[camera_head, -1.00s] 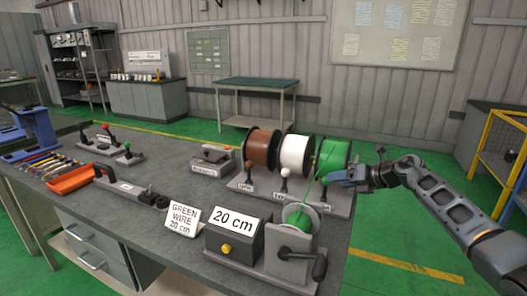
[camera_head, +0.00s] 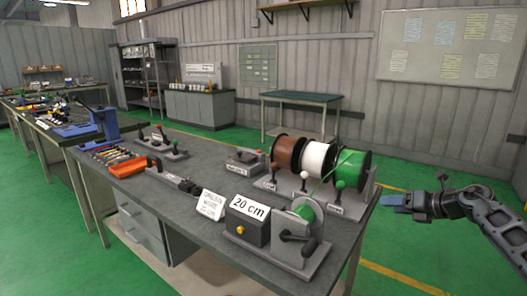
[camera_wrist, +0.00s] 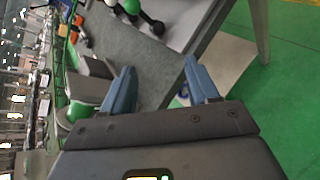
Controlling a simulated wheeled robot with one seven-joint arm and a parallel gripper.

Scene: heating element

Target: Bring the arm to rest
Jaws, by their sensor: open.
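My gripper (camera_head: 397,203) is at the right in the head view, out past the right end of the workbench, with my arm reaching in from the right edge. In the wrist view my gripper (camera_wrist: 160,88) shows two blue fingers spread apart with nothing between them. The grey workbench top (camera_head: 225,190) is to its left. The green wire spool (camera_head: 351,170) is the nearest large thing to it, and the gripper is clear of it.
Brown (camera_head: 286,152) and white (camera_head: 318,160) spools stand beside the green one. A cranked winder (camera_head: 302,236) and a box marked 20 cm (camera_head: 247,222) are at the bench's front right. An orange tray (camera_head: 127,165) lies at left. Green floor right of the bench is clear.

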